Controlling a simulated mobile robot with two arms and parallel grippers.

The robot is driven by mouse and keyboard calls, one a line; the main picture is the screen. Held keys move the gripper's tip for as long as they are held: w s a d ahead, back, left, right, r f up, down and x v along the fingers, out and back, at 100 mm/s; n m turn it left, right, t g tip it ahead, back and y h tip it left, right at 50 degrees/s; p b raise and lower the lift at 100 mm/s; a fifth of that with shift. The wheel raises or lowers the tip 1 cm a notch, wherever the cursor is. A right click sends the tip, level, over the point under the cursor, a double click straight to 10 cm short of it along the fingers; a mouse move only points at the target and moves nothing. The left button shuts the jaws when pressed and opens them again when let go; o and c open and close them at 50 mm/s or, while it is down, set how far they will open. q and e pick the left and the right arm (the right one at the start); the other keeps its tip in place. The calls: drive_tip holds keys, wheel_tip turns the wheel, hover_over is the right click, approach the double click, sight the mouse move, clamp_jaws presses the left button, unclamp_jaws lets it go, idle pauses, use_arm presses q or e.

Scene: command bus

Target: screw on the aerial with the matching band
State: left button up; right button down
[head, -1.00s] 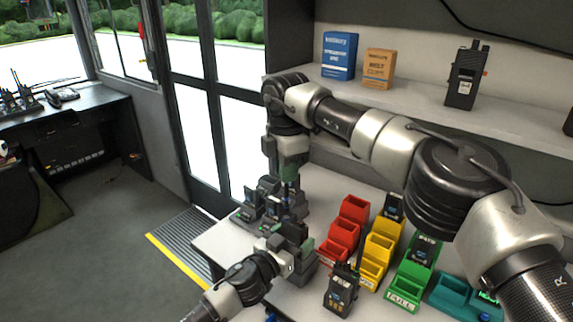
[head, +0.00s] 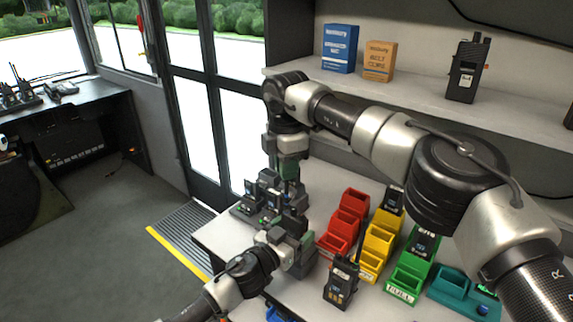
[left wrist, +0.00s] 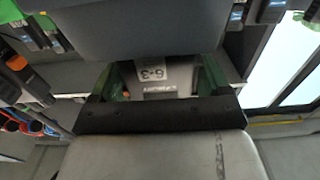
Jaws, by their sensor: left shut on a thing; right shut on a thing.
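My left gripper (head: 296,238) is low over the front left of the table. It is shut on a dark grey thing with a white label (left wrist: 152,72), which sits between the green fingers in the left wrist view. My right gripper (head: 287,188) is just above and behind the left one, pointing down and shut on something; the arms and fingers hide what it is. I cannot make out a loose aerial or its colour band.
Red (head: 347,222), yellow (head: 379,240) and green (head: 409,277) stepped bins and a teal holder (head: 450,288) stand to the right. A dark charger with handsets (head: 250,208) is left of the grippers. The shelf holds a blue box (head: 340,48), an orange box (head: 379,61) and a radio (head: 467,70).

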drive_tip(key=shift+f, duration=0.2)
use_arm(q)
drive_tip(key=c, duration=0.5)
use_arm(e)
drive_tip(key=m, duration=0.6)
drive_tip(key=shift+m, duration=0.3)
use_arm(q)
drive_tip(key=shift+f, duration=0.1)
use_arm(e)
drive_tip(key=m, duration=0.4)
drive_tip(key=shift+m, duration=1.5)
